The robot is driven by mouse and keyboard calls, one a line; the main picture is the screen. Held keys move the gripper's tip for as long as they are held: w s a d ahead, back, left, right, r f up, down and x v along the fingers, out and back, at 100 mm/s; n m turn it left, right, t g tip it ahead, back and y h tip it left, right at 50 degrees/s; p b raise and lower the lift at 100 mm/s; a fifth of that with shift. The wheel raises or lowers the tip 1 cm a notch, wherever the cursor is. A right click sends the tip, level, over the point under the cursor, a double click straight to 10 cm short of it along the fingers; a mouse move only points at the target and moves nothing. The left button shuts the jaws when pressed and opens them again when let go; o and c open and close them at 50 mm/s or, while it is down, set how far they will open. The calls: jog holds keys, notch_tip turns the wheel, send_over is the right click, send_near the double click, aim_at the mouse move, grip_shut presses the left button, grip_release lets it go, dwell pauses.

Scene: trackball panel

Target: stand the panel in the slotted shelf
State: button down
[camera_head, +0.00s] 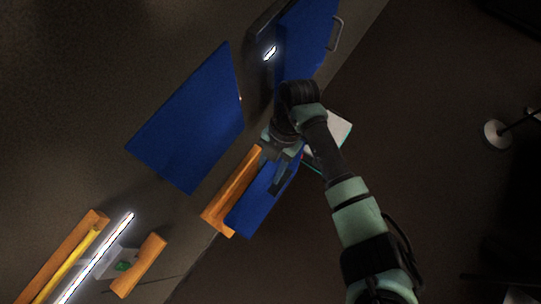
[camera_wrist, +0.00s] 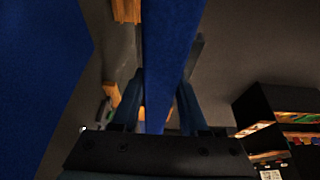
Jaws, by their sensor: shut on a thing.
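A blue panel (camera_head: 252,214) is in my gripper (camera_head: 283,170). It is seen nearly edge-on in the wrist view (camera_wrist: 170,50), running up between the two fingers of my gripper (camera_wrist: 160,104), which are shut on it. In the head view the panel lies along the right side of an orange wooden bar (camera_head: 234,190); I cannot tell whether they touch. My wrist hides the panel's upper end. I cannot tell for sure which wooden part is the slotted shelf.
A large blue board (camera_head: 190,120) stands left of the bar. A blue door (camera_head: 305,40) with a handle is at the top. Orange rails (camera_head: 62,257), a bright strip (camera_head: 98,255) and a small block (camera_head: 139,265) are lower left. Dark shelving (camera_wrist: 275,130) shows right in the wrist view.

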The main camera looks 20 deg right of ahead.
jog(key=shift+w+a+f+b, duration=0.1)
jog(key=shift+w+a+b, duration=0.5)
jog(key=shift+b, duration=0.2)
jog(key=w+a+b, duration=0.7)
jog(key=w+b, duration=0.3)
notch_tip(320, 180, down, 8)
jog(key=b, duration=0.4)
jog(key=shift+s, duration=0.2)
dwell(0.3)
jog(key=shift+d+f+b, duration=0.1)
jog(key=shift+f+b, duration=0.45)
jog(key=shift+f, duration=0.75)
dwell(1.2)
jog(key=shift+c, duration=1.7)
grip_release()
jog(key=shift+f, duration=0.1)
jog(key=b+v, duration=0.2)
jog(key=v, duration=1.1)
